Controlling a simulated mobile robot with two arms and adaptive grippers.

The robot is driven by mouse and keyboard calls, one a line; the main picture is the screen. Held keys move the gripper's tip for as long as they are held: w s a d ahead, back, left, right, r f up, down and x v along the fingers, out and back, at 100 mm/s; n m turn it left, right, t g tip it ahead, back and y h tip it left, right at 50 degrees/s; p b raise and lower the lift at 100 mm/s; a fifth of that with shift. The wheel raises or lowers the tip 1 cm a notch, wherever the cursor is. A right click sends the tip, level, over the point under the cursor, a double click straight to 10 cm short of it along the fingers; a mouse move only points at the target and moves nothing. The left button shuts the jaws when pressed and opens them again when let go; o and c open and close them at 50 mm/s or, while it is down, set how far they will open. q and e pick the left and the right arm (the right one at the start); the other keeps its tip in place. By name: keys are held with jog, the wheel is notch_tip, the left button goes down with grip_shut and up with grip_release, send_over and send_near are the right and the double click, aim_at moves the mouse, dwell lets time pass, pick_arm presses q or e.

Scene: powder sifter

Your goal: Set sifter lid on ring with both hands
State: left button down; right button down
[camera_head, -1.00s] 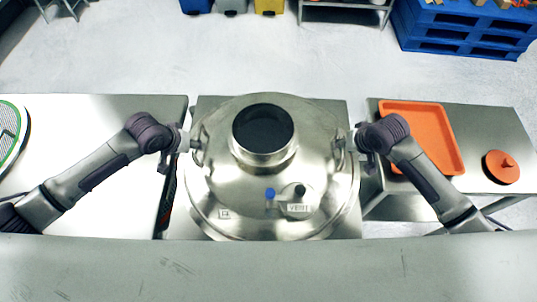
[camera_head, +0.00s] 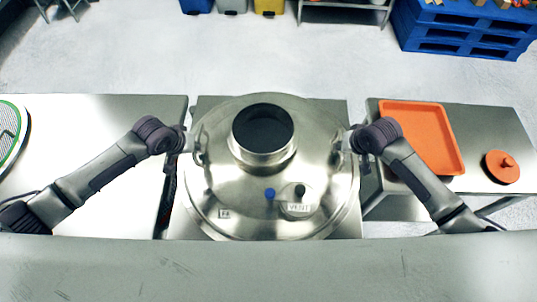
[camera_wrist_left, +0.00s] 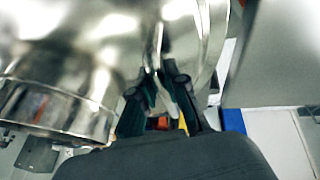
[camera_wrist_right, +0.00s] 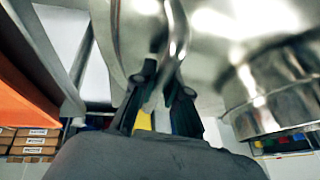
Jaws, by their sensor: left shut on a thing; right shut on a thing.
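The steel sifter lid (camera_head: 222,180) is a shiny dome with a wide dark-mouthed spout (camera_head: 263,135) in the middle, a blue knob and a VENT label. My left gripper (camera_head: 194,144) is shut on the lid's left handle, which also shows between its fingers in the left wrist view (camera_wrist_left: 158,45). My right gripper (camera_head: 346,143) is shut on the right handle, also seen in the right wrist view (camera_wrist_right: 178,40). The lid looks about level. It hides most of the ring beneath, and I cannot tell whether the two touch all round.
A white-topped table (camera_head: 105,120) at left holds a green-rimmed round screen (camera_head: 12,150). A steel table at right holds an orange tray (camera_head: 455,140) and an orange round lid (camera_head: 502,168). Blue pallets (camera_head: 460,30) stand at the back right. The floor behind the tables is open.

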dwell(0.3)
